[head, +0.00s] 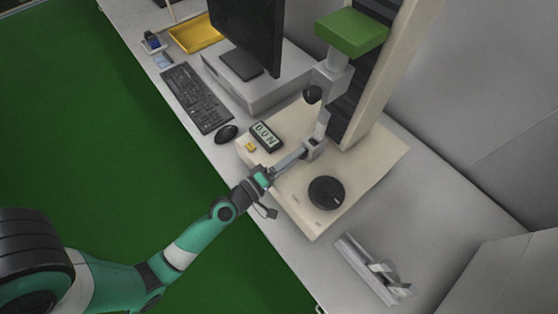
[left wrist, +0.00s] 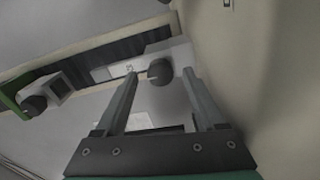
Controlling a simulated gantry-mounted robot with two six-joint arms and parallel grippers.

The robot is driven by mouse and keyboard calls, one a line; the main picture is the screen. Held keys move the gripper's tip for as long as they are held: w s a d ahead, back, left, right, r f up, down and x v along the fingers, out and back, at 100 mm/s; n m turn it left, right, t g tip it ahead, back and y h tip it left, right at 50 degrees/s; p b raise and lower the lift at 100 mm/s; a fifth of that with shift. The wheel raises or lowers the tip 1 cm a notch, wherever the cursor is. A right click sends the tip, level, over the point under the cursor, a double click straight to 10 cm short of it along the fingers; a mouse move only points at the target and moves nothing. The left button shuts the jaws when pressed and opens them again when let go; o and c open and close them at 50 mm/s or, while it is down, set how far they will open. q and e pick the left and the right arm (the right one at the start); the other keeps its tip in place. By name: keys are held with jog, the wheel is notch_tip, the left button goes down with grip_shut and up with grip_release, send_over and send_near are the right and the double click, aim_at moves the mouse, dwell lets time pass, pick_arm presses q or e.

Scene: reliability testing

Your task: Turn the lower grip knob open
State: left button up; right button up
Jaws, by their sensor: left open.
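The lower grip (head: 316,148) is a grey block on the testing machine's base. Its dark round knob (left wrist: 160,72) shows in the left wrist view, near the fingertips and closer to the right-hand finger. In the head view I cannot make this knob out behind my gripper. My left gripper (head: 302,154) is open and reaches the front of the lower grip. In the left wrist view its two fingers (left wrist: 159,73) stand apart on either side of the knob; I cannot tell whether they touch it. The upper grip (head: 325,84) has a similar dark knob (head: 313,94).
A green crosshead (head: 350,32) overhangs the grips. A display (head: 265,135) and a large black dial (head: 326,193) flank my gripper on the cream base (head: 384,155). A mouse (head: 226,134), keyboard (head: 196,97), monitor (head: 250,30) and metal fixture (head: 372,268) are on the bench.

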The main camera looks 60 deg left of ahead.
pick_arm(q)
jog(key=s+d+b, duration=0.1)
jog(key=s+b, duration=0.2)
jog(key=s, duration=0.7)
jog(key=shift+s+b, duration=0.15)
jog(key=shift+b, duration=0.15)
